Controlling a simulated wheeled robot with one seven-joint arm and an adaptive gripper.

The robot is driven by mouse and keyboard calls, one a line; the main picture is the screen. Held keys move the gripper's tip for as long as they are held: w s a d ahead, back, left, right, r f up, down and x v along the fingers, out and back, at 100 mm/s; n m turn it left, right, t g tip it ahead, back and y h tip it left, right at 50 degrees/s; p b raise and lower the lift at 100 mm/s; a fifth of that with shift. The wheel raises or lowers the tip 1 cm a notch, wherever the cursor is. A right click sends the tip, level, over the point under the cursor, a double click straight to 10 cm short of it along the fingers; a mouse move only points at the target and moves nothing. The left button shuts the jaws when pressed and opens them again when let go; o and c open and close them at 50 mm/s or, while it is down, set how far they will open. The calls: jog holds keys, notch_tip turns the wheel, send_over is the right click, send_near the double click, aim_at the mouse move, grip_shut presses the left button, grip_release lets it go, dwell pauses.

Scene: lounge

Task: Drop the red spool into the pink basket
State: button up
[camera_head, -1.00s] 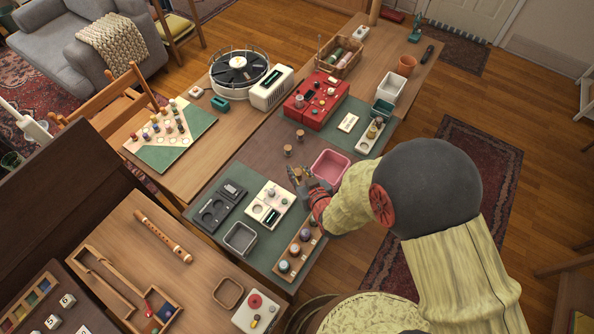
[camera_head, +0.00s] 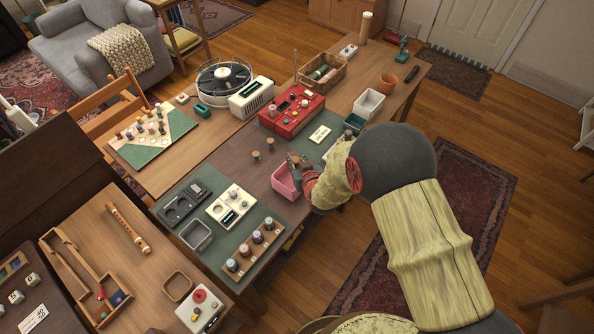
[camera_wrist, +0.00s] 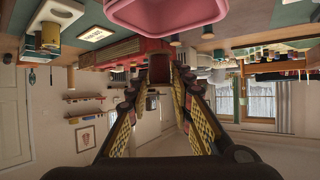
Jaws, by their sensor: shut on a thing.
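The pink basket (camera_head: 287,184) sits on the brown middle of the long table in the head view, its right part hidden by my gripper and arm. In the wrist view its pink wall (camera_wrist: 165,14) shows at the top edge, apart from the fingertips. My gripper (camera_head: 296,163) is at the basket's upper right side in the head view; its exact height is unclear. In the wrist view my gripper (camera_wrist: 160,82) is shut on a small dark reddish-brown cylinder, the red spool (camera_wrist: 160,67), at its fingertips.
Two small wooden spools (camera_head: 256,156) (camera_head: 270,143) stand left of the basket. A red box (camera_head: 291,112) stands behind them. A green mat with a grey tray (camera_head: 196,236) and a rack of jars (camera_head: 252,250) lies at the near left.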

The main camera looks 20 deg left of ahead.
jog(key=shift+d+f, duration=0.15)
jog(key=shift+f, duration=0.1)
jog(key=shift+f+b, duration=0.35)
jog(key=shift+f, duration=0.3)
jog(key=shift+f+b, duration=1)
jog(key=shift+f, duration=1.3)
jog(key=o, duration=1)
jog(key=shift+c, duration=0.2)
jog(key=shift+s+r, duration=0.1)
jog(key=shift+s, duration=0.05)
